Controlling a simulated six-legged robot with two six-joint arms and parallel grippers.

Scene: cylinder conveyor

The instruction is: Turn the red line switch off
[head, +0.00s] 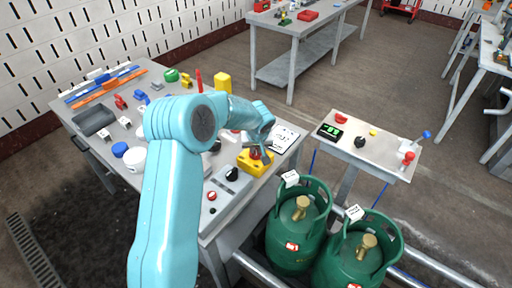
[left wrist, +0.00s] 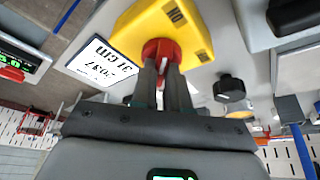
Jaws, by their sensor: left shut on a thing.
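The red line switch (left wrist: 160,50) is a red rotary knob on a yellow box. In the left wrist view, the yellow box (left wrist: 192,22) fills the top middle. In the head view, the yellow box (head: 250,166) sits at the right end of the workbench. My left gripper (left wrist: 165,72) is shut on the red knob, with its two dark fingers on either side of it. In the head view, my left gripper (head: 262,148) is small and partly hides the knob. My right gripper is not in view.
A white printed card (head: 283,138) lies beside the yellow box. A black knob (head: 232,174) is close by on the bench. Two green gas cylinders (head: 290,238) stand at the front right. A side panel (head: 375,158) carries a green display and levers.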

